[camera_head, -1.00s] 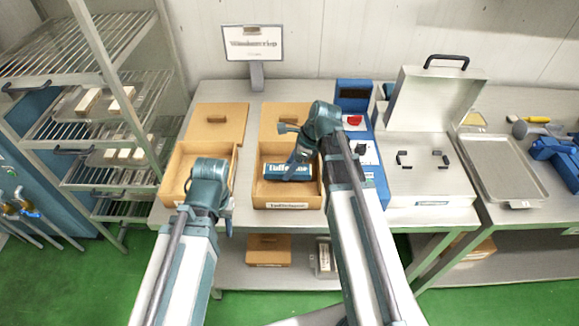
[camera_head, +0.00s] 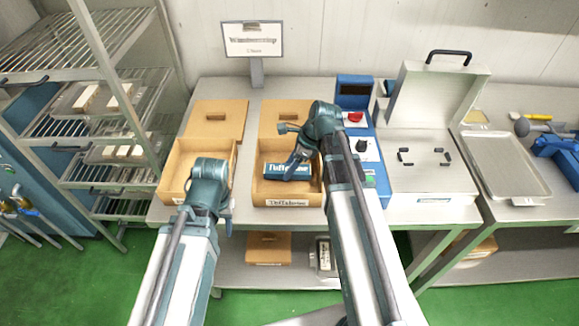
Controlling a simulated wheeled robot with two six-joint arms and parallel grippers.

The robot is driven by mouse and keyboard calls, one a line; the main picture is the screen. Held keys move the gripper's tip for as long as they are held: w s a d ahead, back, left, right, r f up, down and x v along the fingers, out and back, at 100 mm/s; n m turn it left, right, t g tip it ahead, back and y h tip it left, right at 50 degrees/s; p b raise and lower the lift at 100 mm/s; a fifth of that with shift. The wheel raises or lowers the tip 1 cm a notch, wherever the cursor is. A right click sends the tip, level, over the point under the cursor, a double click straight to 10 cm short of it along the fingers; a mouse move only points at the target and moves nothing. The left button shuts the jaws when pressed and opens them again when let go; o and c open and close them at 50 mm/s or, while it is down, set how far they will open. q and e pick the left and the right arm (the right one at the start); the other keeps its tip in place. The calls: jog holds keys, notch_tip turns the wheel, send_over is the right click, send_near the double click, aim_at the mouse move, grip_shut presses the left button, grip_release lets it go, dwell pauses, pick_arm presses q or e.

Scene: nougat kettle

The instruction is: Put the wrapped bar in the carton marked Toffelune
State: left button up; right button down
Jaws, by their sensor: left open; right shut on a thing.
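The wrapped bar (camera_head: 273,169), blue with white lettering, is within the walls of the right carton (camera_head: 260,188), an open brown box whose front label reads roughly Toffelune. My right gripper (camera_head: 291,170) reaches into this carton and is shut on the bar, covering its right part. I cannot tell whether the bar touches the carton floor. My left gripper (camera_head: 228,222) is open and empty, in front of the left carton (camera_head: 172,178); its fingers are mostly hidden by its own wrist.
Brown lids (camera_head: 216,119) lie behind the cartons. A sign (camera_head: 253,39) stands at the back. A blue device (camera_head: 362,140) with a red knob stands right of the carton, beside an open metal case (camera_head: 430,170). A wire rack (camera_head: 100,140) stands left.

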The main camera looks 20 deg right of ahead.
jog(key=shift+f+b, duration=0.6)
jog(key=shift+f, duration=0.05)
dwell(0.8)
grip_release()
dwell(0.6)
jog(key=shift+r, duration=0.15)
notch_tip(320, 180, up, 8)
jog(key=p, duration=0.8)
dwell(0.4)
dwell(0.6)
